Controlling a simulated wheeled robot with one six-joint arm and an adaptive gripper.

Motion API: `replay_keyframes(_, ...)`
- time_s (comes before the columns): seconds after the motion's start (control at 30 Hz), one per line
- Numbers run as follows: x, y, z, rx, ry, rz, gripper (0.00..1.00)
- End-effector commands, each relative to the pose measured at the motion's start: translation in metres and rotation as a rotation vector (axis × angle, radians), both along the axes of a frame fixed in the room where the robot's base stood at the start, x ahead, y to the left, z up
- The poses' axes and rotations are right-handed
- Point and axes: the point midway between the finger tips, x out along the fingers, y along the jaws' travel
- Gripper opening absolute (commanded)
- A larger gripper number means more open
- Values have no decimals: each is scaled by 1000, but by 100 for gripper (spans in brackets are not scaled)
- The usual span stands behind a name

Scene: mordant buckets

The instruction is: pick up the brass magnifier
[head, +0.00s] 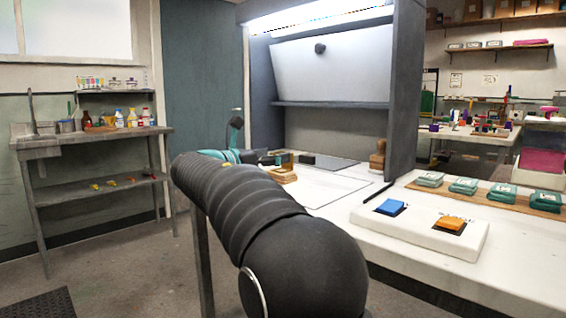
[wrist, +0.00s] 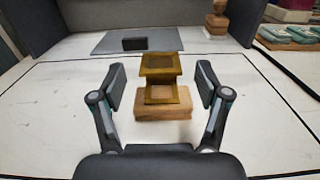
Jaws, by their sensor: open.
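The brass magnifier (wrist: 160,66) is a folding, square-framed brass piece with an upper plate and a lower plate. In the wrist view it stands upright on a small wooden block (wrist: 163,108) in the middle of the picture. In the head view it shows small as a brass patch (head: 287,160) beyond my arm, above the block. My gripper (wrist: 161,88) is open, with one finger to the left and one to the right of the magnifier in the picture. I see no contact between the fingers and the magnifier.
A dark block (wrist: 134,43) sits on a grey plate (wrist: 108,41) behind the magnifier. A wooden stamp-like piece (wrist: 217,18) stands at the back right. A black rod (head: 378,193) lies to the right. The white surface around the wooden block is clear.

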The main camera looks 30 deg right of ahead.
Motion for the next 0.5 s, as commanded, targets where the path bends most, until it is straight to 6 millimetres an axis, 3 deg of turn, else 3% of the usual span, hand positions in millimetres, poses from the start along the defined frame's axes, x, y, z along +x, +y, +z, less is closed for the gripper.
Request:
replay_keyframes(0.2,9,-29,0,0,1,-1,75)
replay_keyframes(0.47,11,-32,0,1,0,1,75)
replay_keyframes(0.5,11,-32,0,1,0,1,68)
